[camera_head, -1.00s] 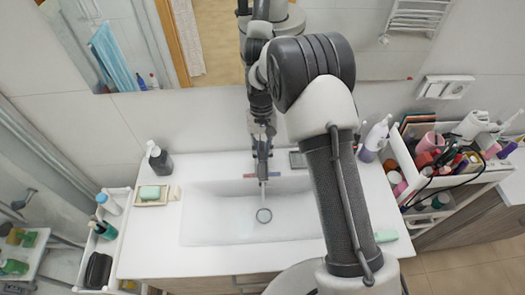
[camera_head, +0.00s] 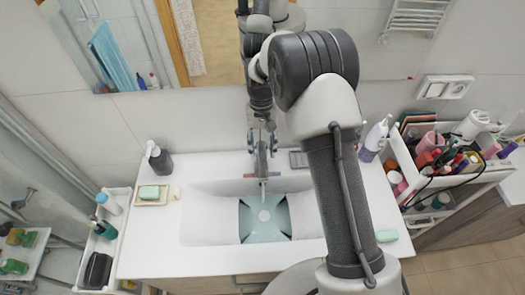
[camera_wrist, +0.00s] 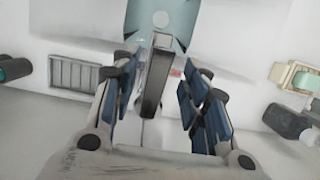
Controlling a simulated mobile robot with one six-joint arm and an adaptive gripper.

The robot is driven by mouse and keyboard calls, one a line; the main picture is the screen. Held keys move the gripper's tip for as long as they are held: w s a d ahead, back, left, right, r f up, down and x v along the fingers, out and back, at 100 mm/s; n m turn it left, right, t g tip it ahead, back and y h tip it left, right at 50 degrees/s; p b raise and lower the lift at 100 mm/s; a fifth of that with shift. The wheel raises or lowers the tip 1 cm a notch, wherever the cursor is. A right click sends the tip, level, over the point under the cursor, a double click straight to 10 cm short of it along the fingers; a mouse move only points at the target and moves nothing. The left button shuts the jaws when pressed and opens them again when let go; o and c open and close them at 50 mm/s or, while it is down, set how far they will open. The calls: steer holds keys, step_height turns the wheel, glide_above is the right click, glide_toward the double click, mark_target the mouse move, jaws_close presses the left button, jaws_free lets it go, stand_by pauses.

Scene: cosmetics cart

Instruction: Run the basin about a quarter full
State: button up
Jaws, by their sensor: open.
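The white basin (camera_head: 210,218) is set in the white counter. A pale blue-green patch of water (camera_head: 264,228) lies on its floor around the drain, with points spreading toward the corners. The water (camera_wrist: 160,18) also shows at the top of the wrist view. The grey faucet (camera_wrist: 155,80) stands at the basin's back edge, its spout over the basin. A thin stream under the spout shows in the head view. My gripper (camera_head: 263,140) is at the faucet; in the wrist view its fingers (camera_wrist: 158,100) are open, one on each side of the faucet, with gaps.
A soap dispenser (camera_head: 159,158) and a soap dish (camera_head: 152,195) stand left of the basin. A ribbed grey dish (camera_head: 298,160) lies right of the faucet. A crowded cart (camera_head: 412,178) is at the right, and a white caddy (camera_head: 102,250) at the left.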

mark_target(262, 149)
steer(key=v, duration=1)
steer(key=shift+r, duration=0.1)
steer(key=shift+c, duration=0.2)
